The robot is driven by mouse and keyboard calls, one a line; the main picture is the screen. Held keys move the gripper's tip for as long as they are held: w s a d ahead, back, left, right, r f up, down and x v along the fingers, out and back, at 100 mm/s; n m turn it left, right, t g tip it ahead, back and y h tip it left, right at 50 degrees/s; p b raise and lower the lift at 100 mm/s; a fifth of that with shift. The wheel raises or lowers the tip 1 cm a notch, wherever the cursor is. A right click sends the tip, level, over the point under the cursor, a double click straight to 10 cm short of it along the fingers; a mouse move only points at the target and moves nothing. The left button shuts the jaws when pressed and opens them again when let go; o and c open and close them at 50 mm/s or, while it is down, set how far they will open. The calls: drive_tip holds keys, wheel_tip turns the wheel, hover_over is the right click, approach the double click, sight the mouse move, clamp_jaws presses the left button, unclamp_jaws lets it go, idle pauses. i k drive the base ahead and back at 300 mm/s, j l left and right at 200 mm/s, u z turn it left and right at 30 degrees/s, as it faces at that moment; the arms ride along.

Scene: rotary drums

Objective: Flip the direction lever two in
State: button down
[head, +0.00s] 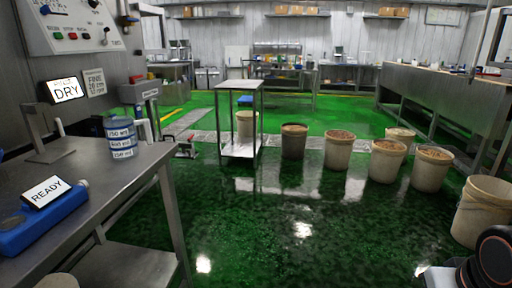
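A pale control panel (75,25) is on the wall at the upper left, cut off by the top edge. It has coloured buttons (57,36) and dark knobs (94,4). Its small labels are mostly too small to read, and I cannot tell which control, if any, is the direction lever or how it is set. My gripper is not in view. A dark rounded part with an orange ring (492,258) at the lower right looks like part of my own arm.
A small steel stand (239,87) and several buckets (338,150) stand ahead. The green floor (300,215) in front is open.

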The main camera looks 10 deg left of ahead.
sight(105, 42)
drive_tip(key=i+u, duration=0.35)
drive_tip(key=i, duration=0.15)
drive_tip(key=i+l+u, duration=0.2)
drive_tip(key=i+u, duration=0.15)
drive_tip(key=i, duration=0.15)
drive_tip(key=i+l+u, duration=0.35)
drive_tip(key=i, duration=0.15)
drive_tip(key=i+l+u, duration=0.2)
drive_tip(key=i+u, duration=0.25)
drive_tip(key=i+l+u, duration=0.3)
drive_tip(key=u, duration=0.2)
drive_tip(key=i, duration=0.05)
